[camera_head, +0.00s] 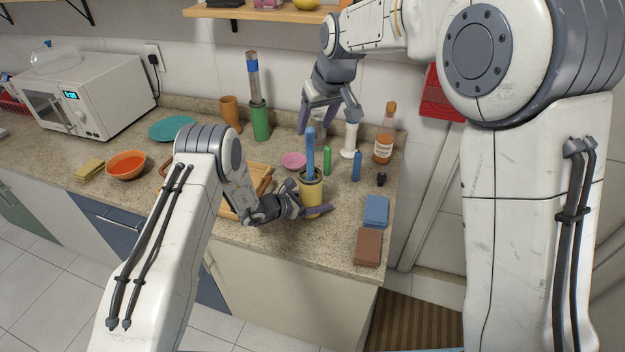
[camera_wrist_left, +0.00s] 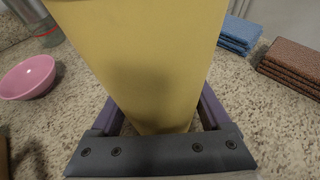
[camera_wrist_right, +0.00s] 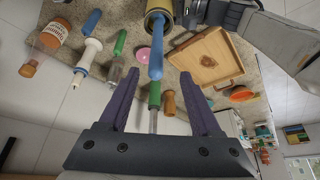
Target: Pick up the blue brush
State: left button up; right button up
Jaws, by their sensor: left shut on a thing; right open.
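The blue brush (camera_head: 311,152) stands upright in a yellow cup (camera_head: 311,192) near the front of the counter; its lower end is hidden inside. My left gripper (camera_head: 309,203) is shut on the yellow cup, with a finger on either side. The cup (camera_wrist_left: 150,70) fills the middle of the left wrist view. My right gripper (camera_head: 330,124) is open and empty above and behind the cup, near the height of the brush's top. In the right wrist view, the blue brush (camera_wrist_right: 156,52) points toward the gap between my open fingers (camera_wrist_right: 160,75), apart from both.
A pink bowl (camera_head: 293,160) and wooden tray (camera_head: 230,208) are left. Blue cloths (camera_head: 376,211) and brown cloths (camera_head: 368,246) lie right.

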aim_at(309, 129)
jog(key=w+f, duration=0.1)
jog(key=w+a+f, duration=0.1)
jog(key=w+f, duration=0.1)
jog(key=shift+a, duration=0.15)
jog(key=shift+d+x, duration=0.15)
jog(key=shift+x, duration=1.2)
jog(key=shift+d+x, duration=0.2)
jog(key=shift+x, duration=1.1)
jog(key=shift+s+f, duration=0.1)
grip_shut()
